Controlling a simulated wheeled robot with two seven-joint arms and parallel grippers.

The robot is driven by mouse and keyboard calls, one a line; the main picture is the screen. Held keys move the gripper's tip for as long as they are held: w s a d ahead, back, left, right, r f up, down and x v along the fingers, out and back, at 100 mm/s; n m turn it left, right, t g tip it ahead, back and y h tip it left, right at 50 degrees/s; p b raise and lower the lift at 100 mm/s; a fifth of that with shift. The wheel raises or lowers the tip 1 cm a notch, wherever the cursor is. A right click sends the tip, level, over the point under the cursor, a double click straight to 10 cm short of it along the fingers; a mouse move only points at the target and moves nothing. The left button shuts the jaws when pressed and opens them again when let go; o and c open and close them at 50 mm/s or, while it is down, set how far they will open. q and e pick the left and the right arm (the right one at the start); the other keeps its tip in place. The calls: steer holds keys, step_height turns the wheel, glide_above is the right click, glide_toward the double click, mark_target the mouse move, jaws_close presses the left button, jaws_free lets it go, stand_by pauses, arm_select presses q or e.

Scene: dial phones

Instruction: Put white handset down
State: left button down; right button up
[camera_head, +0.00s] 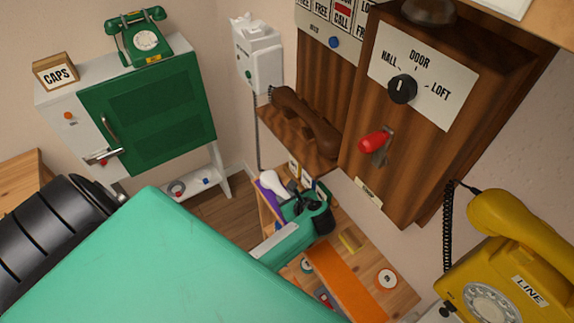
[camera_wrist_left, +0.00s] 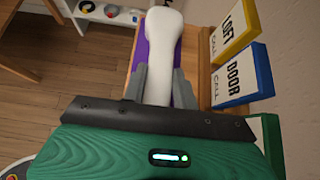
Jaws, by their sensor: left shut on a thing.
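The white handset (camera_head: 269,182) shows low in the middle of the head view, over the wooden bench by the wall. In the left wrist view the white handset (camera_wrist_left: 160,50) runs away from me between the two grey fingers. My left gripper (camera_head: 297,190) is shut on it; the fingers (camera_wrist_left: 160,85) press on its sides. A purple strip (camera_wrist_left: 141,53) lies under or just beside the handset; I cannot tell whether they touch. The handset's near end is hidden behind the gripper body. My right gripper is not in view.
A white wall phone (camera_head: 262,65) hangs at the back. A brown handset (camera_head: 305,120) sits on a wooden shelf above the bench. Upright LOFT (camera_wrist_left: 229,32) and DOOR (camera_wrist_left: 243,76) cards stand close right of the handset. A yellow phone (camera_head: 510,265) is at right, a green cabinet (camera_head: 150,115) at left.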

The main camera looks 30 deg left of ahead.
arm_select(q)
steer(key=shift+f, duration=0.2)
steer(key=c, duration=1.1)
jaws_free()
steer(key=shift+r, duration=0.1)
steer(key=shift+r, duration=0.2)
steer(key=p+v, duration=0.3)
steer(key=v, duration=0.8)
steer(key=shift+s+d, duration=0.2)
steer(key=shift+s+d+r, duration=0.1)
steer(key=shift+d+r, duration=0.05)
steer(key=shift+d, duration=0.05)
